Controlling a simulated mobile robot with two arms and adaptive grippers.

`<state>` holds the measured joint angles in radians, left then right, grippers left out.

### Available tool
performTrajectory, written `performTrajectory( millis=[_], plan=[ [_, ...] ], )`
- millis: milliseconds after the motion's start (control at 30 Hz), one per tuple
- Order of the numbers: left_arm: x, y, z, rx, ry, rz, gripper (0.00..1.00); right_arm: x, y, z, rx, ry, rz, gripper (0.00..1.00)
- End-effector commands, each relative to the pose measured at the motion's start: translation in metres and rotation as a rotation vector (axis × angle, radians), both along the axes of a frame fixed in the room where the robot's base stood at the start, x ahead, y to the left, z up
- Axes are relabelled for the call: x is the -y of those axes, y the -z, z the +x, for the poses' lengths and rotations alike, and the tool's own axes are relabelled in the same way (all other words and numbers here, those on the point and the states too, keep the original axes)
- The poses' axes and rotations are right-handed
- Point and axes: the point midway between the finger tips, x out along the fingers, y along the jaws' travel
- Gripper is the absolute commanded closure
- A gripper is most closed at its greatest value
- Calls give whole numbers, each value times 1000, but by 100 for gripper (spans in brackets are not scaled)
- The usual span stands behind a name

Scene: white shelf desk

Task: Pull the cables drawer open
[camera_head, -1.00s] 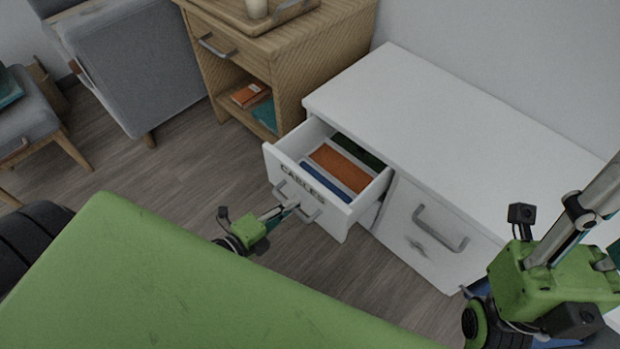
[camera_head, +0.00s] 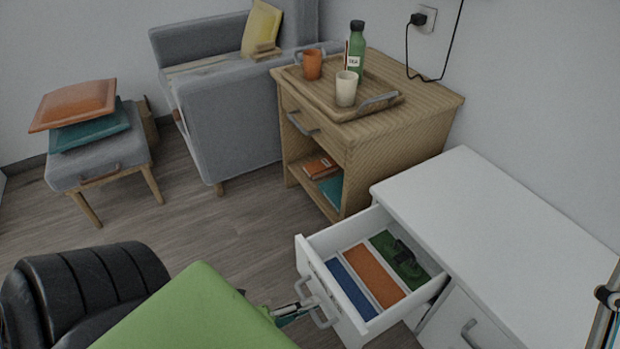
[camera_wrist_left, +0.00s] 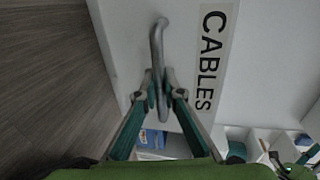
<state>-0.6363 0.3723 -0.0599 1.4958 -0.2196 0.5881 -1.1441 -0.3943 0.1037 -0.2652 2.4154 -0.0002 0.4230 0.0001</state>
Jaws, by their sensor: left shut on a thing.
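The cables drawer (camera_head: 333,312) of the white desk stands open, its inside in view. Inside lie blue, orange and green sections, with a black item (camera_head: 404,251) on the green one. My left gripper (camera_head: 302,307) is at the bar handle (camera_head: 322,309) on the drawer front. In the left wrist view its two fingers (camera_wrist_left: 158,93) are shut on the grey handle (camera_wrist_left: 157,45), beside the black CABLES label (camera_wrist_left: 210,60). My right gripper is out of view; only a piece of that arm shows at the right edge.
The white desk top (camera_head: 490,210) is clear. A second handle (camera_head: 468,333) sits on the neighbouring front. A wooden cabinet (camera_head: 400,130) with a tray, cups and bottle stands behind. A black chair (camera_head: 80,290) is at lower left. Floor is free left of the drawer.

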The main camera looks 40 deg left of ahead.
Motion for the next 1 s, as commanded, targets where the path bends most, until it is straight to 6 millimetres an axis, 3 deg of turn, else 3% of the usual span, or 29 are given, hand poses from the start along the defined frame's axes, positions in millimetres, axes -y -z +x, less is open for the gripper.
performTrajectory(
  millis=[67,100,133,567,1000],
  plan=[
    [0,1,0,-2,-1,1,100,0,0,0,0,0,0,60],
    [0,1,0,-2,-1,1,81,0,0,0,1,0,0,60],
    [0,1,0,-2,-1,1,75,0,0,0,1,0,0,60],
    [-2,0,-6,-2,-1,0,75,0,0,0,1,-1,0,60],
    [-30,-17,-84,-5,-2,0,75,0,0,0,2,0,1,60]
  ],
)
